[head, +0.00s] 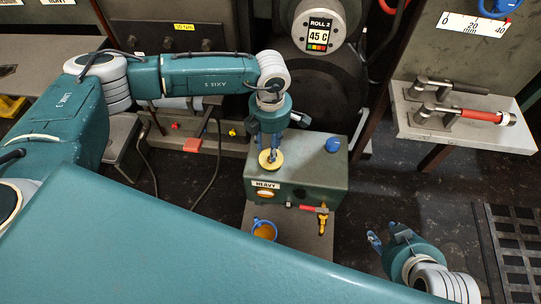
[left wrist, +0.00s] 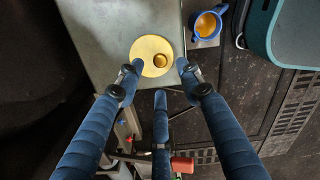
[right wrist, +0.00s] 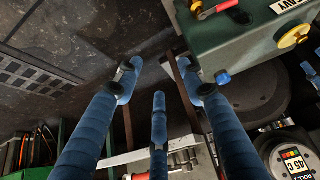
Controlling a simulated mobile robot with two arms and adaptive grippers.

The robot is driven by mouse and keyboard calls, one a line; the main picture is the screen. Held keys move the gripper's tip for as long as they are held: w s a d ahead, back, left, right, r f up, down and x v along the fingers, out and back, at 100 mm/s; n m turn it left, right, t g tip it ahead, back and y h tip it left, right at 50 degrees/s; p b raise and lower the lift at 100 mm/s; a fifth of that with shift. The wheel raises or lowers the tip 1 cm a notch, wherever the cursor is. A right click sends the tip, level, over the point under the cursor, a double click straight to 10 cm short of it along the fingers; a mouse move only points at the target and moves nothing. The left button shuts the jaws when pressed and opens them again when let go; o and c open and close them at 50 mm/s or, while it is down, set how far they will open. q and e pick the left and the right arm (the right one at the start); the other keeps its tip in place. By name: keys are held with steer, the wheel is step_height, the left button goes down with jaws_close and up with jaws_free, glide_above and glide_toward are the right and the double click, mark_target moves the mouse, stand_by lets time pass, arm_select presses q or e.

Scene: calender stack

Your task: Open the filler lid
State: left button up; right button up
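The filler lid is a round yellow disc (head: 266,166) with a small knob, on top of the green box labelled HEAVY (head: 320,185). It lies flat near the box's left side. In the left wrist view the lid (left wrist: 144,49) shows between and just beyond my spread fingertips. My left gripper (head: 269,152) points down over the lid and is open; contact cannot be told. The lid (right wrist: 293,36) also shows at the upper right of the right wrist view. My right gripper (head: 384,241) is open and empty, low and to the right of the box.
A blue cup (head: 264,221) with orange contents stands below the box's front. A brass tap (head: 322,220) with a red handle sticks out there. A shelf with handles (head: 450,125) is at right.

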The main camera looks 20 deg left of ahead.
arm_select(q)
step_height(320, 180, down, 5)
steer(key=shift+b, duration=0.5)
steer(key=shift+f, duration=0.2)
arm_select(e)
steer(key=w+a+r+t+y, duration=0.1)
steer(key=w+a+r+t, duration=0.1)
steer(key=w, duration=0.4)
step_height(320, 180, up, 2)
steer(key=shift+w+a+r+t, duration=0.15)
steer(key=shift+w+t, duration=0.15)
steer(key=shift+t, duration=0.4)
arm_select(q)
steer(key=shift+c, duration=0.2)
jaws_close()
